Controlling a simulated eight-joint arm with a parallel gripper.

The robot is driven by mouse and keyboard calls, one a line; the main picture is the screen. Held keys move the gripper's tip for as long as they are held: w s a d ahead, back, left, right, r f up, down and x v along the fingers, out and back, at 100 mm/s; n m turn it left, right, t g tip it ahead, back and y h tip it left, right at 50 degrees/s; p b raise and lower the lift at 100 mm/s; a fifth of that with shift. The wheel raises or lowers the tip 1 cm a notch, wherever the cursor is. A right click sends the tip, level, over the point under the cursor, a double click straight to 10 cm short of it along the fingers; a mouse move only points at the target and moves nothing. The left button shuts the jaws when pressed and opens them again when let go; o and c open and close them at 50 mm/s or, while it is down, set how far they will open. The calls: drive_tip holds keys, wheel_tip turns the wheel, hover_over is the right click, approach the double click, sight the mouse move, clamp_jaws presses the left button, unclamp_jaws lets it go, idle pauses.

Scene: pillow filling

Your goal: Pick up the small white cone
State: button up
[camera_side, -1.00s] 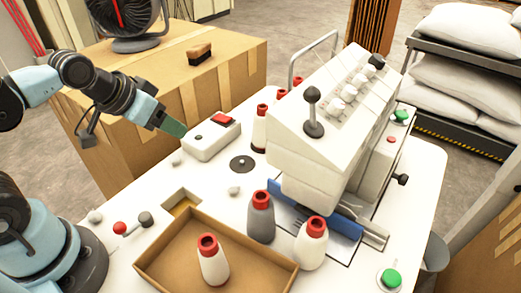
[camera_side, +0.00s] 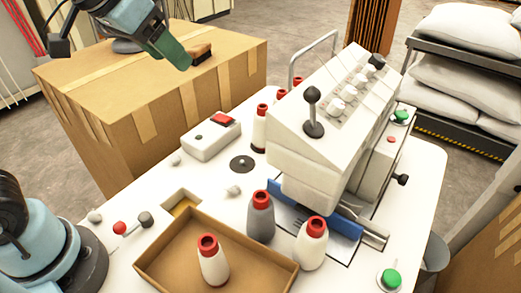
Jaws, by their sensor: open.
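Several cones with red tops stand on the white table. One white cone (camera_side: 213,266) stands upright in the shallow cardboard tray (camera_side: 150,262) at the front. Another white cone (camera_side: 310,249) stands just right of the tray, beside a grey cone (camera_side: 261,222). A further white cone (camera_side: 259,133) stands behind, left of the machine. Which one is the small one is hard to tell. My gripper (camera_side: 180,58) is at the upper left, high up and in front of the brush on the big box, well away from all cones. It is open, with nothing seen between its green fingers.
A big white machine (camera_side: 325,120) with knobs and a lever fills the table's right half. A white switch box (camera_side: 211,138) with a red switch stands behind the tray. A large cardboard box (camera_side: 100,85) with a brush (camera_side: 201,53) stands behind the table.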

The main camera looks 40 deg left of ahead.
drive_tip(key=d+m+g+h, duration=0.1)
drive_tip(key=d+m+g, duration=0.15)
drive_tip(key=d, duration=1.25)
drive_tip(key=m, duration=0.3)
hover_over(315, 233)
drive_tip(key=s+a, duration=0.3)
wheel_tip(315, 233, down, 12)
drive_tip(key=shift+h, duration=0.4)
drive_tip(key=shift+x, duration=5.85)
drive_tip(key=shift+c, duration=0.2)
drive_tip(key=c, duration=0.9)
drive_tip(key=shift+o, duration=0.2)
drive_tip(key=shift+r, duration=0.2)
